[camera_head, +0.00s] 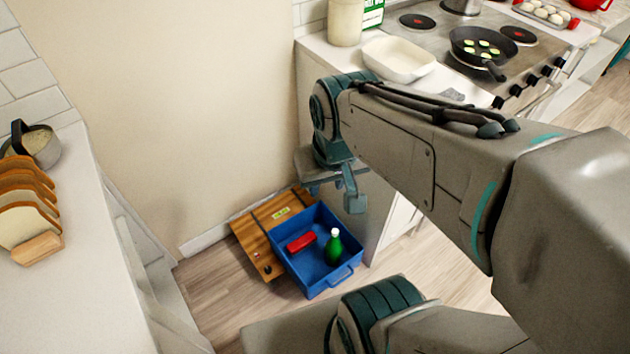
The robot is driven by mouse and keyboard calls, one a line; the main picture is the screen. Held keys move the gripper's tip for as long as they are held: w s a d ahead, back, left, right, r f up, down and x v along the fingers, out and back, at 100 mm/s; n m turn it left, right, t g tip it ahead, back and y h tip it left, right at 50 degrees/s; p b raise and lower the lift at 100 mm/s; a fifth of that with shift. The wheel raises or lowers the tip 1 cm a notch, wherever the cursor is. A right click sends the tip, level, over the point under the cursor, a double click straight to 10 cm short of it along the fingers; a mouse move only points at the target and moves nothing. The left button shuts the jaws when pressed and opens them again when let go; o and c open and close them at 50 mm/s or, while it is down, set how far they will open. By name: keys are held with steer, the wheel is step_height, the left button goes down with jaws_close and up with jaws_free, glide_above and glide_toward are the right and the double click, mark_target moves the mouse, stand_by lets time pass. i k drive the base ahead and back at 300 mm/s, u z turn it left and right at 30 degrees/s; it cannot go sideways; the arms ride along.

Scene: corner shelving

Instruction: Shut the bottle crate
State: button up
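The blue bottle crate (343,277) stands on the floor by the wall, with its top open. A green bottle (333,247) with a white cap and a red item (301,242) are inside it. A wooden panel (250,246) with dark straps and a yellow label lies along the crate's left and back edges, and it looks like a lid swung back. My gripper (345,190) hangs above the crate's back right side, apart from it as far as I can see. Its fingers are partly hidden and small, so I cannot tell their opening.
A counter on the left holds sliced bread (26,207) and a pot (40,146). The counter behind my arm holds a white dish (398,58), and a pan (483,47) sits on the stove. A cabinet side (395,222) stands close right of the crate. Bare floor (222,300) lies in front.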

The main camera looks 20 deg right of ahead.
mark_target(308, 269)
steer(key=u, duration=0.9)
steer(key=k, duration=0.9)
steer(key=z, duration=0.9)
steer(key=i, duration=0.5)
steer(key=u, duration=0.05)
